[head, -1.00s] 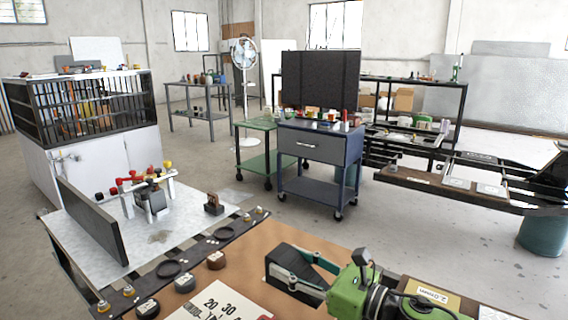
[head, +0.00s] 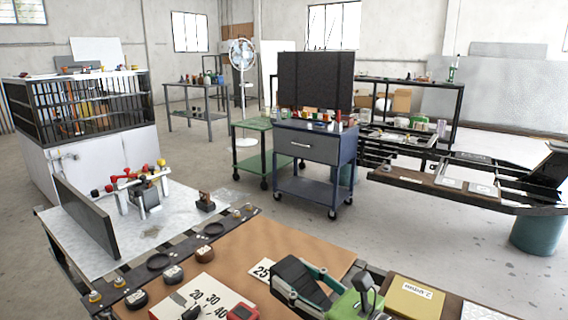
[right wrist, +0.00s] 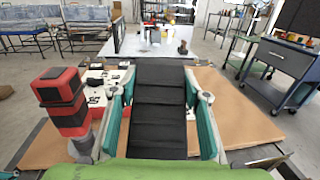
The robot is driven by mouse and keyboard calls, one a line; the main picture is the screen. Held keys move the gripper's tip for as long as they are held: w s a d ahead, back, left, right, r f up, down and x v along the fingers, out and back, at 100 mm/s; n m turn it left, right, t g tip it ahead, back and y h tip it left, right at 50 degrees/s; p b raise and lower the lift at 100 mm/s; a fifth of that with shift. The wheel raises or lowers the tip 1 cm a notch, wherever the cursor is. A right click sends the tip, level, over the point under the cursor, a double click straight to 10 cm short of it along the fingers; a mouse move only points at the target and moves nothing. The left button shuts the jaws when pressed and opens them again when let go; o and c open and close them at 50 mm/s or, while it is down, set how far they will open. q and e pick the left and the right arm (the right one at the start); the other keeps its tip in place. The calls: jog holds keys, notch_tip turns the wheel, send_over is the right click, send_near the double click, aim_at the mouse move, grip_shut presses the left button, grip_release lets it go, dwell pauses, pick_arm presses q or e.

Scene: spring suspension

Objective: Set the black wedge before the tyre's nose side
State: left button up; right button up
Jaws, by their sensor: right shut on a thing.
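My right gripper (head: 302,280) is shut on the black wedge (head: 296,276), low in the head view above the brown tabletop. In the right wrist view the ribbed dark wedge (right wrist: 160,110) fills the space between the teal fingers of the right gripper (right wrist: 160,88). Its far end points toward the metal plate. I cannot make out a tyre in either view. My left gripper is not in view.
The brown table (head: 232,258) carries a numbered board (head: 205,296) and several dark round pieces. A metal plate (head: 150,232) with a clamp-like fixture and an upright dark panel (head: 88,222) lies beyond. A red-and-black block (right wrist: 62,100) stands left of the gripper.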

jog(key=s+d+f+m+t+h, duration=0.2)
jog(key=s+m+h, duration=0.2)
jog(key=s+h, duration=0.2)
jog(key=s+d+f+m+t+h, duration=0.2)
jog(key=s+f+m+t+h, duration=0.1)
jog(key=s+m+h, duration=0.2)
jog(key=shift+s+d+f+h, duration=0.2)
jog(key=shift+s+f+h, duration=0.15)
jog(key=shift+s+h, duration=0.45)
jog(key=shift+w, duration=0.15)
